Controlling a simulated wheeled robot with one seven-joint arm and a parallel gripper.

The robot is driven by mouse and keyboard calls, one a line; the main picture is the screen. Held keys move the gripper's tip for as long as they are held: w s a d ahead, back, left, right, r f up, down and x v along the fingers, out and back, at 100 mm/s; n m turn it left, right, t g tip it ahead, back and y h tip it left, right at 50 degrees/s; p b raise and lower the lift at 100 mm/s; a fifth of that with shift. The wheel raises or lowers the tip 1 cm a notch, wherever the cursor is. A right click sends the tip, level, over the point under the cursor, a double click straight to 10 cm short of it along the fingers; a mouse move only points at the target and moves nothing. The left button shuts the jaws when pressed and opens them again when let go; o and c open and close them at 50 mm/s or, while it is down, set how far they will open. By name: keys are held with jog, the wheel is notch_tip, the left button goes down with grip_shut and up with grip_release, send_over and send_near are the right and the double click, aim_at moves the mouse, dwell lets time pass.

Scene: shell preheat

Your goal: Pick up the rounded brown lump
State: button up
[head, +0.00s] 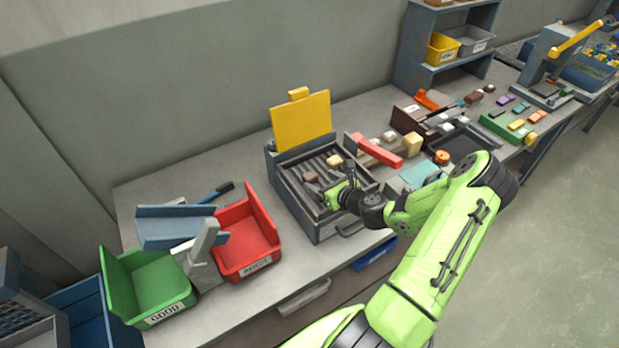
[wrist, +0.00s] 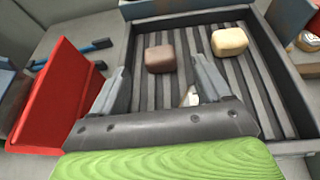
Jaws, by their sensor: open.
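A rounded brown lump (wrist: 160,58) lies on the dark ribbed tray (wrist: 266,80) in the wrist view, ahead of my gripper and roughly between the lines of its fingers. In the head view a brown lump (head: 310,176) shows on the left part of the tray. My gripper (wrist: 162,72) is open, its two fingers apart with nothing held. In the head view my gripper (head: 332,188) is over the front part of the tray. A cream-yellow lump (wrist: 229,41) lies to the right of the brown one. A small pale piece (wrist: 190,97) is partly hidden by the right finger.
The tray has raised side walls and a yellow panel (head: 302,119) standing behind it. A red bin (head: 246,241) stands to its left, with a green bin (head: 146,287) beyond. A red-handled tool (head: 375,150) and other parts crowd the right side.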

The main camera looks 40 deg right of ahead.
aim_at(313, 177)
jog(key=x, duration=0.4)
jog(key=shift+w+f, duration=0.15)
jog(key=shift+w, duration=0.2)
jog(key=shift+s, duration=0.2)
jog(key=shift+c, duration=0.5)
jog(key=c, duration=1)
jog(key=shift+c, duration=0.2)
